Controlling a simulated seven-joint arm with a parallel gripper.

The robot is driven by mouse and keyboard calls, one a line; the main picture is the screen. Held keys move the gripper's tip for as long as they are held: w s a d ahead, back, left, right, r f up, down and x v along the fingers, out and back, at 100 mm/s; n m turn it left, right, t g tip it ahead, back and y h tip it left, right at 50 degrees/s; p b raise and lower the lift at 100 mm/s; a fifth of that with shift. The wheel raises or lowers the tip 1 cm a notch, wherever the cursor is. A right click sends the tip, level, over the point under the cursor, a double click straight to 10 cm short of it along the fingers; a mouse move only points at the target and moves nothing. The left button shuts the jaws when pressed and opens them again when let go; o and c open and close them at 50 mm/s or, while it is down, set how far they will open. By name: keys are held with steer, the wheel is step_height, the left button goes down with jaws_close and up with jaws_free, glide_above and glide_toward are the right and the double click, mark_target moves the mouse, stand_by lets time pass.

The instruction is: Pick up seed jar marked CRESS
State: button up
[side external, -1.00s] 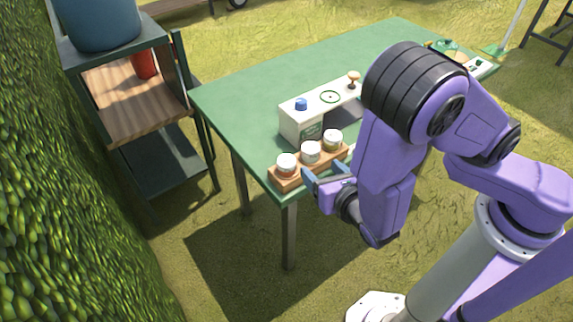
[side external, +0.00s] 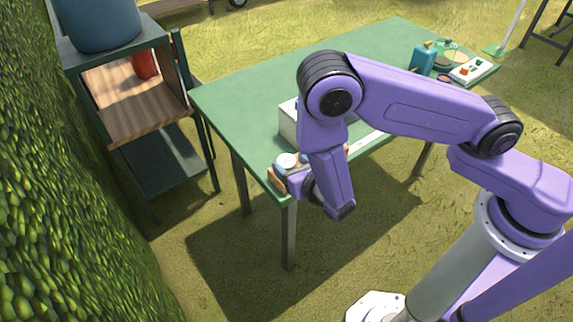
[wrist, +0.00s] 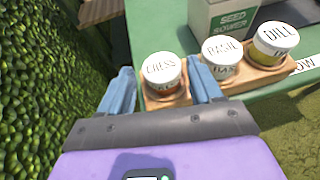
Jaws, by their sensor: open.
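The seed jar marked CRESS (wrist: 162,72) has a white lid and reddish-brown contents. It stands at the left end of a wooden rack (wrist: 263,78) on the green table. In the wrist view my gripper (wrist: 164,82) is open, with one blue finger on each side of the CRESS jar. Whether the fingers touch it I cannot tell. The jars marked BASIL (wrist: 223,55) and DILL (wrist: 273,42) stand to its right in the rack. In the side external view the CRESS jar's lid (side external: 286,160) shows, and my arm hides most of the rack.
A white and grey box marked SEED SOWER (wrist: 232,20) stands behind the rack. The BASIL jar is close to my right finger. A blue bottle (side external: 423,58) stands at the table's far right. A shelf unit (side external: 133,100) stands left of the table (side external: 240,92).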

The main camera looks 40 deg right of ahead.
mark_target(283, 156)
steer(key=shift+f+x, duration=0.1)
steer(key=shift+x, duration=1.3)
steer(key=shift+f+x, duration=0.15)
steer(key=shift+x, duration=1.25)
steer(key=shift+s, duration=0.1)
steer(key=c, duration=0.7)
steer(key=shift+r, duration=0.15)
steer(key=shift+r, duration=1.5)
steer(key=shift+s+d+r, duration=0.9)
steer(key=shift+s+r, duration=0.7)
steer(key=shift+s, duration=0.55)
steer(key=shift+s+d+r, duration=0.9)
steer(key=shift+s+r, duration=0.75)
steer(key=shift+s, duration=0.5)
steer(key=shift+s+d+r, duration=0.9)
steer(key=shift+s+r, duration=0.7)
steer(key=shift+s, duration=0.55)
